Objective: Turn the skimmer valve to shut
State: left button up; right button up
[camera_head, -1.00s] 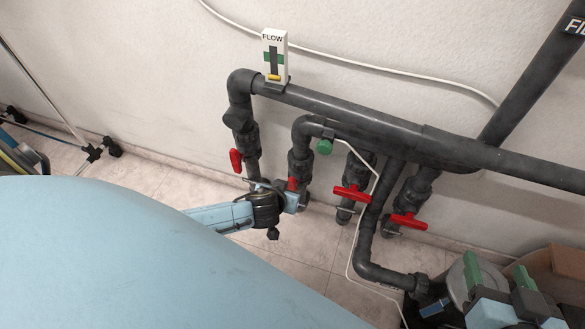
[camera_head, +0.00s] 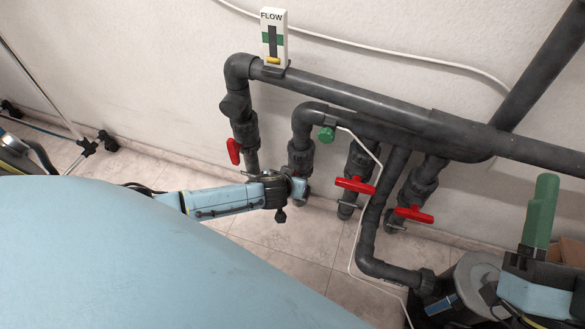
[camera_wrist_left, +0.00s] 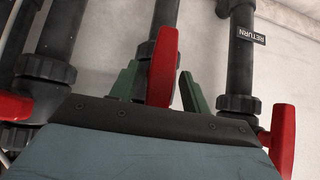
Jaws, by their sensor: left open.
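In the left wrist view a red valve handle (camera_wrist_left: 162,65) stands along its dark pipe, between the two green fingers of my left gripper (camera_wrist_left: 160,86). The fingers are apart with gaps beside the handle. In the head view my left gripper (camera_head: 299,184) is at the second valve (camera_head: 300,155) from the left and hides its handle. No skimmer label is readable. My right gripper (camera_head: 538,215) is at the right edge, with one green finger clearly visible; its opening cannot be told.
Other red handles are at the left (camera_head: 234,151), middle (camera_head: 355,185) and right (camera_head: 413,214) of the manifold. A RETURN label (camera_wrist_left: 252,34) marks a neighbouring pipe. A flow gauge (camera_head: 273,40) sits on the top pipe. A white cable (camera_head: 352,250) hangs nearby.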

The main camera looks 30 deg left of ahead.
pick_arm(q)
jog(key=shift+w+a+f, duration=0.1)
jog(key=shift+w+f, duration=0.4)
pick_arm(e)
jog(key=shift+s+d+r+t, duration=0.1)
jog(key=shift+s+r+t, duration=0.3)
jog(key=shift+t, duration=0.2)
pick_arm(q)
jog(key=c, duration=1)
